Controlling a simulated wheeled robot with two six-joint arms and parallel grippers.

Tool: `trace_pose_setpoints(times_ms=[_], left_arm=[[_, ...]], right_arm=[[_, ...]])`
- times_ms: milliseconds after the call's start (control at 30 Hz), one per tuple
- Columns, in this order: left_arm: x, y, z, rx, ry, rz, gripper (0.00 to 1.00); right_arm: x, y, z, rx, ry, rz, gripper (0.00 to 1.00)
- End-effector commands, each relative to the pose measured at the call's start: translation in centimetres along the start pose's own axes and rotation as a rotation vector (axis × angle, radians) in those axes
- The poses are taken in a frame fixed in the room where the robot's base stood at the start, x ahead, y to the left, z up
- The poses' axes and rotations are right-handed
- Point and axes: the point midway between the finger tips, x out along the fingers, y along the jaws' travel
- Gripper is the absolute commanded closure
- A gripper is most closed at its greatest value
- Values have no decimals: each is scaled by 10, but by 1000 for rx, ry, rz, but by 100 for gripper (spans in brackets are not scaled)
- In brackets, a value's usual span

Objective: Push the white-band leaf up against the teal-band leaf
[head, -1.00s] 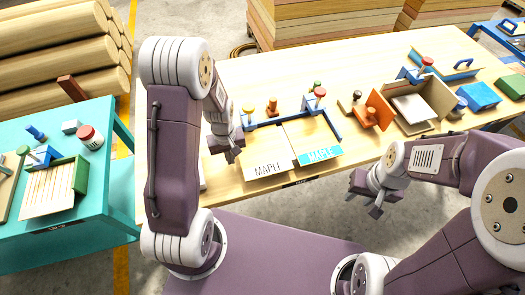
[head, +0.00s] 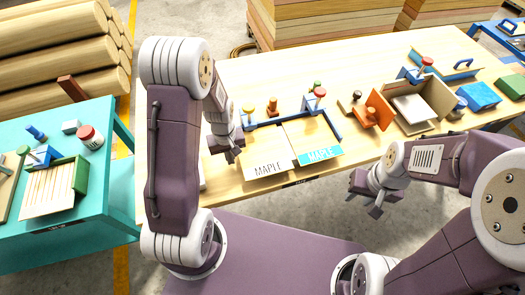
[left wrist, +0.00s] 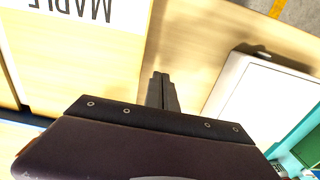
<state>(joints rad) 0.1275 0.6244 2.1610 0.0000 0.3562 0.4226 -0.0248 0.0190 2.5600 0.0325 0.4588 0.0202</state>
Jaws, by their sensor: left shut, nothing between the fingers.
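The white-band leaf (head: 262,145), pale wood with MAPLE on its white band, lies flat on the table. The teal-band leaf (head: 306,132) lies to its right, its teal band along the near edge. Their facing edges are very close; I cannot tell whether they touch. My left gripper (head: 232,156) is shut and empty at the left edge of the white-band leaf. In the left wrist view its fingertips (left wrist: 160,77) are beside that leaf (left wrist: 95,65); contact is unclear. My right gripper (head: 366,198) hangs in front of the table, away from the leaves; its opening is unclear.
A blue fence (head: 331,125) runs behind and right of the leaves. Stamps (head: 272,106) stand behind it. A white-rimmed tray (left wrist: 222,90) lies on the other side of my left fingers. An orange holder (head: 378,108) and wooden box (head: 432,97) stand further right.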

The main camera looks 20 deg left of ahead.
Motion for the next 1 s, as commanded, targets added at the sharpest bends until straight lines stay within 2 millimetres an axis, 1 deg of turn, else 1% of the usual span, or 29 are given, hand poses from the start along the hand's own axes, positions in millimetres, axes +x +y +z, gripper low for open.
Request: trace_pose_setpoints(times_ms=[267, 1000], left_arm=[[0, 0, 0, 0, 0, 0, 100], [0, 19, 0, 1, 0, 0, 100]], right_arm=[[0, 0, 0, 0, 0, 0, 64], [-3, 0, 0, 0, 0, 0, 64]])
